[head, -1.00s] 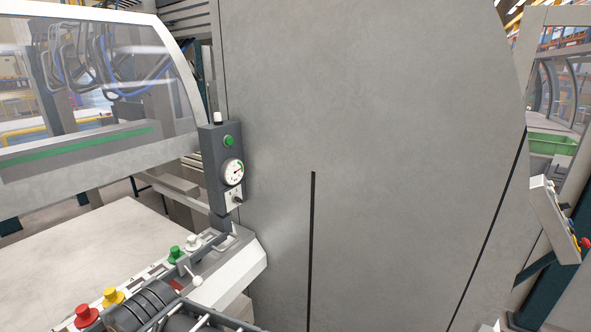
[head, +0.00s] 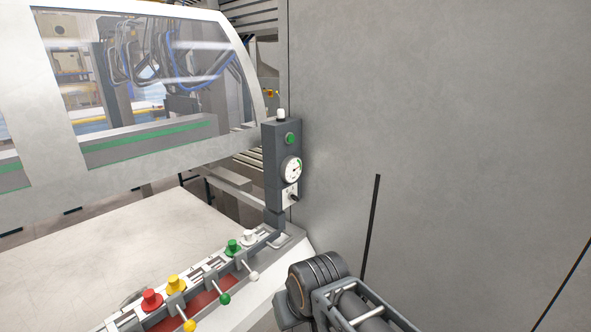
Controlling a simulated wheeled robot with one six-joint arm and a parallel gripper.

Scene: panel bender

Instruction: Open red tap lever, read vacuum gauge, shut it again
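The vacuum gauge (head: 292,169) is a round white dial with a green arc, set in a grey upright box; its needle is too small to read exactly. Ball-ended levers line the sloping front of the panel: a white one (head: 254,276), a green one (head: 224,299) and a yellow one (head: 190,325) at the bottom edge. I see no red-ended lever in this view; a red mushroom-shaped knob (head: 151,300) stands behind the row. My arm's dark joint is at bottom centre, right of the levers. I cannot see my gripper's fingers.
Yellow (head: 175,285), green (head: 233,247) and white (head: 249,236) knobs line the panel's rear. A pale flat table (head: 110,250) lies behind, under a clear-windowed guard (head: 150,90). A large grey cabinet wall (head: 450,130) fills the right.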

